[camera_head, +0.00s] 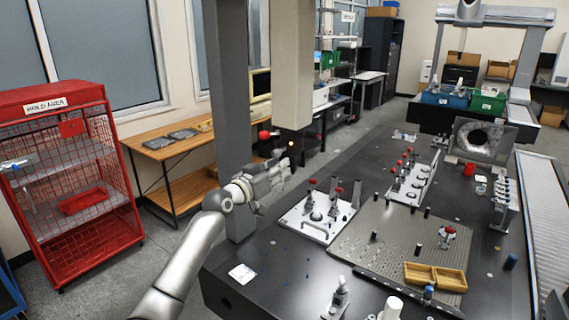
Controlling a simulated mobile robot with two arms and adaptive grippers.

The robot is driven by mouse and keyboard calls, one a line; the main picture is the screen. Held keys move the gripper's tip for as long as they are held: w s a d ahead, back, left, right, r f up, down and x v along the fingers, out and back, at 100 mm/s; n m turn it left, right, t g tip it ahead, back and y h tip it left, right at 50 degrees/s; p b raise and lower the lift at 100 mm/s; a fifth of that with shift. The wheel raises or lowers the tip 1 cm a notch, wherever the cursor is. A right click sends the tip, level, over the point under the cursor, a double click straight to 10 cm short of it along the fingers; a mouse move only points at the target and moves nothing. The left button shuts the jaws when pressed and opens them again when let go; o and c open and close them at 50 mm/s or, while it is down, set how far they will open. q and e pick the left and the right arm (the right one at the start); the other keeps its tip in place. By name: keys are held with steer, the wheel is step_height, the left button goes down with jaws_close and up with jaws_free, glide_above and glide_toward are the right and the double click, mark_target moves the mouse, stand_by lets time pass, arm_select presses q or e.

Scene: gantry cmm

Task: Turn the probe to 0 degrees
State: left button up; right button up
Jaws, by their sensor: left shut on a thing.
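The probe (290,143) hangs below the lower end of a beige-grey vertical column (294,65). A red knob (264,135) on a short dark bar sticks out to its left. My left gripper (284,160) reaches up from the lower left and is shut on the probe just under the column. The fingers hide much of the probe, so its angle and any angle marks cannot be read. My right gripper is not in view.
A dark table (290,265) carries a white fixture plate (318,222), a perforated plate (390,240) and a yellow tray (435,276). A grey upright (228,100) stands behind my gripper. A red cage rack (70,180) is at left. Floor between is clear.

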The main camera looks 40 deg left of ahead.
arm_select(q)
steer(key=shift+n+p, duration=0.85)
steer(key=shift+n, duration=0.85)
steer(key=o, duration=0.7)
steer(key=s+p, duration=0.1)
steer(key=s, duration=0.6)
steer(key=shift+f, duration=0.15)
